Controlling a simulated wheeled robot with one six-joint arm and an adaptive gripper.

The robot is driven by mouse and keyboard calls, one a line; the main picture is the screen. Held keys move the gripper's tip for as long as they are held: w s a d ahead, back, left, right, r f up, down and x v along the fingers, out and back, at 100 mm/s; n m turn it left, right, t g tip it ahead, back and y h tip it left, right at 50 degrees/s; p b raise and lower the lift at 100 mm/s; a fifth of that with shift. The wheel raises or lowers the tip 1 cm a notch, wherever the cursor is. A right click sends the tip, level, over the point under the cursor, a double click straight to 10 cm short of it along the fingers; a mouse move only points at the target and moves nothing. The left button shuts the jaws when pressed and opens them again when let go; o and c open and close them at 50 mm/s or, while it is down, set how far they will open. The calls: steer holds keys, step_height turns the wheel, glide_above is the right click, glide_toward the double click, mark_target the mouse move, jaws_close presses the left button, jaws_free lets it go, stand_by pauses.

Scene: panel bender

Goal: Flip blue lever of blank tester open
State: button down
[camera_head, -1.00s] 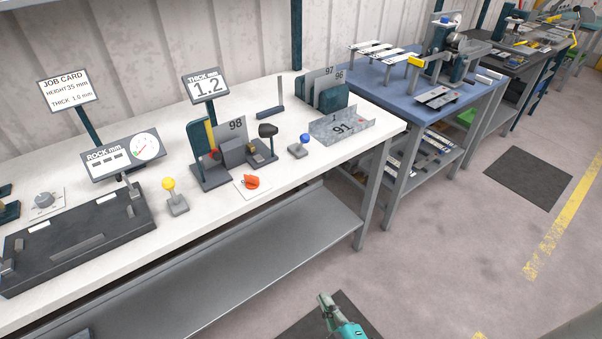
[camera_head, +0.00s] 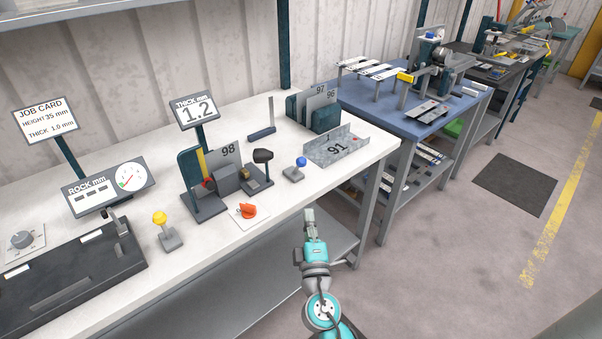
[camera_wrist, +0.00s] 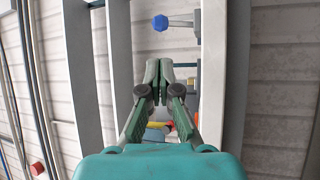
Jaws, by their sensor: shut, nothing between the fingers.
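The blue lever (camera_head: 301,161) is a blue ball knob on a small grey base, standing on the white bench near its front edge. In the wrist view the blue knob (camera_wrist: 160,23) shows at the top, beyond my fingertips, with its rod reaching right to a grey block. The tester-like stand (camera_head: 203,201) with a plate marked 98 and a black knob is left of it. My gripper (camera_head: 309,212) is shut and empty, in front of the bench edge and apart from the lever. My fingers (camera_wrist: 158,68) also show in the wrist view.
An orange knob (camera_head: 248,211) and a yellow-knobbed lever (camera_head: 160,217) stand to the left on the bench. A lower shelf (camera_head: 230,275) runs under the bench. Floor is free at right.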

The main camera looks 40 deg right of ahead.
mark_target(302, 166)
stand_by(0.3)
steer(key=x, duration=1.4)
